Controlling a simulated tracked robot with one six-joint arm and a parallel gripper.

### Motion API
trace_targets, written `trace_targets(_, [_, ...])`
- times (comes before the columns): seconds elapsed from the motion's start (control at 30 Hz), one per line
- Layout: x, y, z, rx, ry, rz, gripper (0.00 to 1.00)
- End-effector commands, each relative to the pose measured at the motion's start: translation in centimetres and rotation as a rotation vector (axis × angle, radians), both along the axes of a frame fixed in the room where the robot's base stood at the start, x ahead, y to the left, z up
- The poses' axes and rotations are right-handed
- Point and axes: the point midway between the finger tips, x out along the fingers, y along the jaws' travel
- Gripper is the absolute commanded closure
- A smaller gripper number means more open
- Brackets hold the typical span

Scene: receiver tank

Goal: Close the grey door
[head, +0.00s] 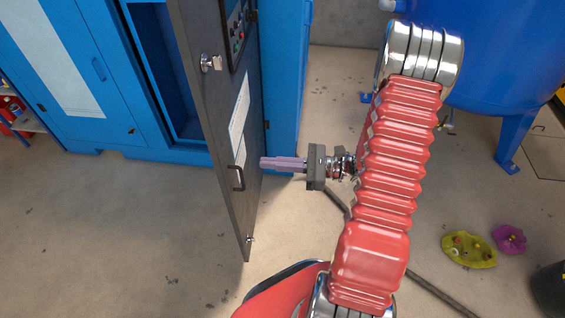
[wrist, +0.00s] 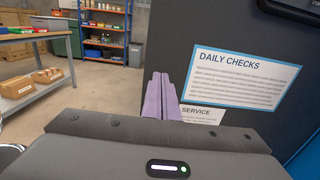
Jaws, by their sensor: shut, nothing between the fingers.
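The grey door (head: 222,130) stands swung open from the blue cabinet (head: 285,80), seen at a steep angle in the head view. It has a handle, a lock with a key, and paper sheets on its face. In the wrist view the grey door (wrist: 210,28) fills the right side, with a "Daily Checks" sheet (wrist: 238,80) on it. My gripper (head: 264,164) is shut and empty, its lilac fingers pointing at the door's papered face near the handle (head: 237,178). In the wrist view the fingertips (wrist: 160,78) overlap the door's edge. I cannot tell whether they touch the door.
A blue tank (head: 510,50) on legs stands at the right. Yellow (head: 468,249) and purple (head: 509,239) pieces lie on the floor at the right. A workbench (wrist: 40,85) and shelves (wrist: 103,30) stand farther off. The floor left of the door is clear.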

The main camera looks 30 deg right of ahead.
Motion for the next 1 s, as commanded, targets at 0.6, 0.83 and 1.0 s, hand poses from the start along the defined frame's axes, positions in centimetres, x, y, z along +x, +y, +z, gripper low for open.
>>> trace_targets(0.6, [4.2, 6.4, 0.0, -0.001, 0.000, 0.003, 1.00])
trace_targets(0.83, [5.2, 7.7, 0.0, -0.001, 0.000, -0.001, 1.00])
trace_targets(1.0, [5.3, 7.9, 0.0, -0.001, 0.000, -0.001, 1.00])
